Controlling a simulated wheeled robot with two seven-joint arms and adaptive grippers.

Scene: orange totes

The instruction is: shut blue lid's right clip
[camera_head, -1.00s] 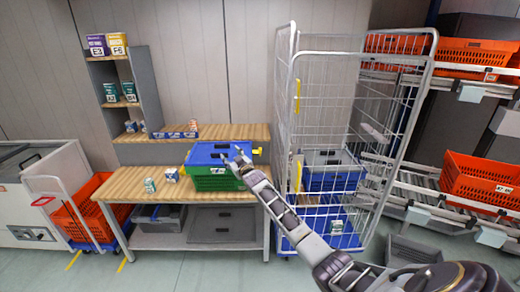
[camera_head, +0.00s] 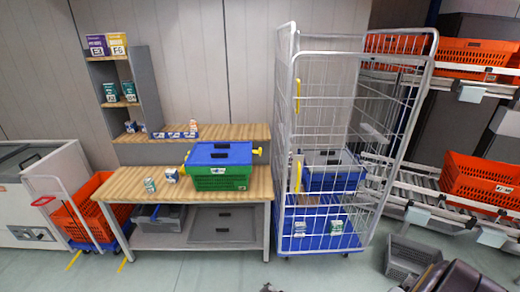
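The blue lid (camera_head: 220,152) lies on the green crate (camera_head: 222,181) on the wooden workbench. The lid's right clip (camera_head: 257,151) is yellow and juts out sideways at the right end, near lid height. The yellow left clip (camera_head: 186,156) shows at the other end. It is too small to tell how firmly either clip sits. A small dark tip, seemingly of my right gripper (camera_head: 268,287), shows at the bottom edge, well below and apart from the crate. Its fingers are mostly cut off. My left gripper is out of view.
Small boxes (camera_head: 150,185) stand on the workbench (camera_head: 130,184) left of the crate. A wire roll cage (camera_head: 293,100) with blue crates stands close on the right. Orange totes (camera_head: 480,182) sit on the conveyor racks. A grey crate (camera_head: 408,258) is on the floor. The floor before the bench is clear.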

